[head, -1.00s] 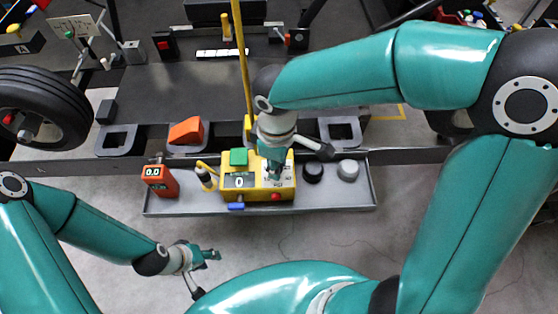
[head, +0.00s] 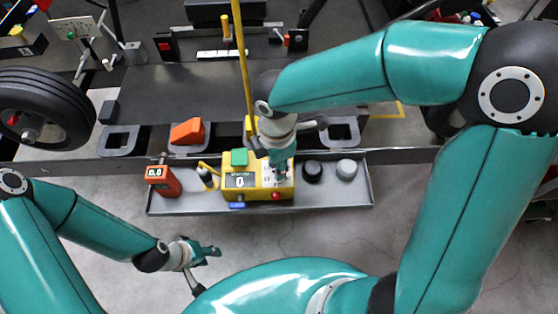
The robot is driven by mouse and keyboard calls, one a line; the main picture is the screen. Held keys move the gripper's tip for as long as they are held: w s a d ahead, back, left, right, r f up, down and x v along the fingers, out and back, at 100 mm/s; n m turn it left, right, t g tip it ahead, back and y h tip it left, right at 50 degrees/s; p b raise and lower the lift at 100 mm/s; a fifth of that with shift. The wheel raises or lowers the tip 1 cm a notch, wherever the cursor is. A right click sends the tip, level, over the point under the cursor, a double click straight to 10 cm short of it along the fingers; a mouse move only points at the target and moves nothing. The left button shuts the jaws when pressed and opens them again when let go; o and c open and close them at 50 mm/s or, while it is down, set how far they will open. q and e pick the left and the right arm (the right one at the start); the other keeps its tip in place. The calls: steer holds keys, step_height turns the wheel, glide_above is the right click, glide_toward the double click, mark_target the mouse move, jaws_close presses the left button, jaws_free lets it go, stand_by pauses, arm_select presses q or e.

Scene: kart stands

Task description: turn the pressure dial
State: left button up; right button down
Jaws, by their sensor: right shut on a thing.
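A yellow box (head: 259,191) with a small display reading 0, a green block on top and a red button stands in the grey tray. The pressure dial itself is hidden; my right gripper (head: 279,175) covers the right part of the box's panel. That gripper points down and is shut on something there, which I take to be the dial. My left gripper (head: 208,251) hangs over the floor in front of the tray, apart from everything. Its fingers are small and blurred, so I cannot tell how far they are open.
The grey tray (head: 335,196) also holds an orange gauge (head: 163,181) at its left, a small bottle (head: 208,177), a black knob (head: 312,171) and a grey knob (head: 347,169). A yellow pole (head: 243,65) rises behind the box. A tyre (head: 45,108) is at the left.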

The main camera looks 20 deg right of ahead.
stand_by(0.3)
steer(key=shift+s, duration=0.1)
steer(key=c, duration=0.9)
jaws_free()
steer(key=shift+c, duration=0.2)
steer(key=shift+r, duration=0.5)
step_height(320, 180, up, 11)
steer(key=shift+f, duration=0.1)
